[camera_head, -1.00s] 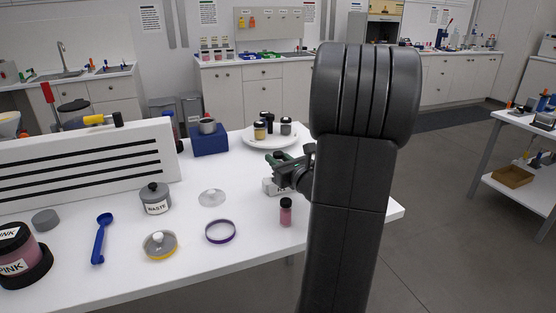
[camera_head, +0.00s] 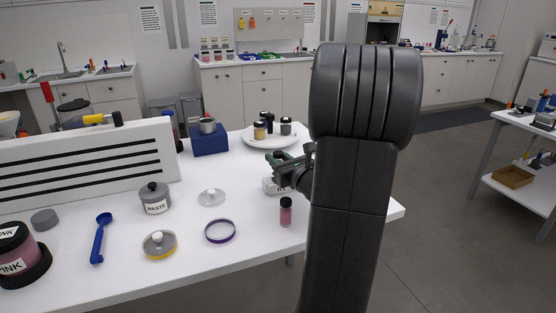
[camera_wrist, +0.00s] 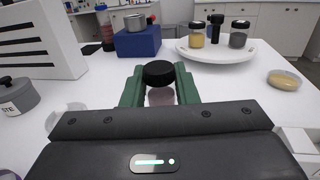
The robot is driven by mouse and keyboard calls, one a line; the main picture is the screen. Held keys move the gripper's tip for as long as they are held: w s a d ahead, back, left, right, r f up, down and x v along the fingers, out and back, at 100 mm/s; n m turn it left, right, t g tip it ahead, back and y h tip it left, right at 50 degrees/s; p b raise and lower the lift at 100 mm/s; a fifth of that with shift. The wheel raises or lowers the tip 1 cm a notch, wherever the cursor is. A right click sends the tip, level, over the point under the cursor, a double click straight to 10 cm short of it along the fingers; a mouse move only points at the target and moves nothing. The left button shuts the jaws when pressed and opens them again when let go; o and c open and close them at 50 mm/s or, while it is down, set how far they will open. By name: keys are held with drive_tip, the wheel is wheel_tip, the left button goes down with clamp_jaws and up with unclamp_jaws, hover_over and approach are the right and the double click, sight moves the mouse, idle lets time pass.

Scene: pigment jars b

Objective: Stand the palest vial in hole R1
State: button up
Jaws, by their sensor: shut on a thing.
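My gripper (camera_wrist: 160,92) has green fingers and is shut on a vial (camera_wrist: 160,95) with a black cap and a pale pinkish body. The vial looks upright; its lower part is hidden behind the gripper body. In the head view my gripper (camera_head: 277,160) is above a small white block (camera_head: 271,186) with a partly hidden label. The block's holes cannot be made out, and part of it seems to show at the lower right of the wrist view (camera_wrist: 300,140). A darker pink vial with a black cap (camera_head: 285,212) stands in front of the block.
A white plate (camera_head: 252,141) with several small jars stands behind. A blue block (camera_head: 209,141) carries a metal cup. A waste jar (camera_head: 155,200), a clear lid (camera_head: 211,197), a purple ring (camera_head: 220,231) and a blue spoon (camera_head: 101,240) lie left. A shallow yellowish dish (camera_wrist: 284,80) is at right.

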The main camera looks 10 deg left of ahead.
sight(278, 152)
drive_tip(key=shift+f, duration=0.15)
drive_tip(key=shift+f+b, duration=0.35)
drive_tip(key=shift+b, duration=0.15)
drive_tip(key=shift+f+b, duration=1.45)
drive_tip(key=shift+f, duration=0.1)
drive_tip(key=o, duration=1)
wheel_tip(278, 152, up, 10)
drive_tip(key=shift+p, duration=1.2)
